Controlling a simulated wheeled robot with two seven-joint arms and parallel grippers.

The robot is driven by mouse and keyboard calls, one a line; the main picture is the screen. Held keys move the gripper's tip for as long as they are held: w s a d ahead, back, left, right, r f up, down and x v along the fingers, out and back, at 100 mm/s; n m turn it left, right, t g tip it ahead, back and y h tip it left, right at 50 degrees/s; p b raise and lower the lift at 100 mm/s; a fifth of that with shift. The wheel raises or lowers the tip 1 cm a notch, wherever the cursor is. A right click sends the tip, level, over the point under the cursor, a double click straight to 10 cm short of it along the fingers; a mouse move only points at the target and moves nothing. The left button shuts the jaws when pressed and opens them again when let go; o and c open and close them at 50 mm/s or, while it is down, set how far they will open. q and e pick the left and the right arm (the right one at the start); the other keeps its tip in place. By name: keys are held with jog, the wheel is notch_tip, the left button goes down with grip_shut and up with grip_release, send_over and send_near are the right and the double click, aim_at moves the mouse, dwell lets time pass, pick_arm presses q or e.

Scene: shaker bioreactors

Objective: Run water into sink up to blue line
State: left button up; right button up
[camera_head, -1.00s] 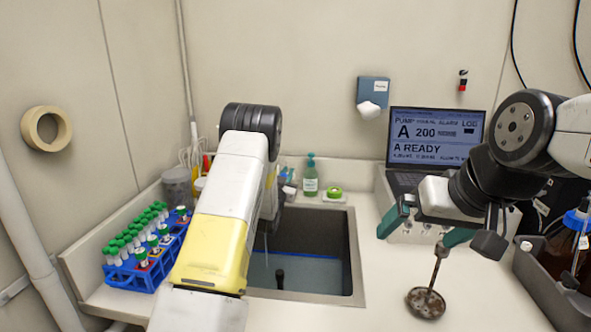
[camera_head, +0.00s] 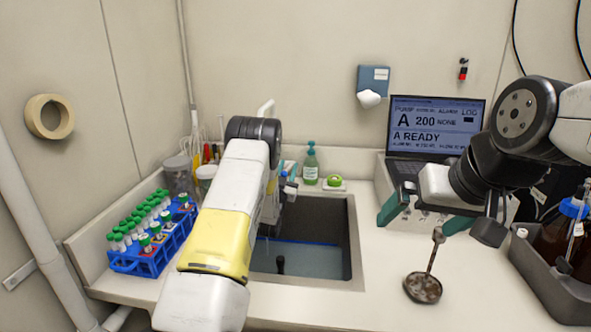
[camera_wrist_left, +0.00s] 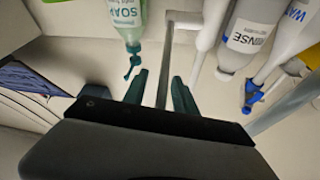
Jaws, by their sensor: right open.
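The sink (camera_head: 350,265) is set in the counter, with a blue line (camera_head: 318,243) on its inner wall. Grey-blue water (camera_head: 310,258) seems to stand in it near that line; the exact level is hard to tell. My right gripper (camera_head: 426,218) is open and empty above the counter.
A rusty long-handled disc (camera_head: 423,288) stands on the counter below my right gripper. A blue tube rack (camera_head: 150,258) is left, a soap bottle (camera_head: 310,165) behind the sink, a laptop (camera_head: 430,145) and grey bottle bin (camera_head: 545,275) right.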

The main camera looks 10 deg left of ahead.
pick_arm(q)
jog(key=v, duration=0.7)
jog(key=shift+s+f, duration=0.2)
jog(key=shift+s, duration=0.15)
dwell(7.0)
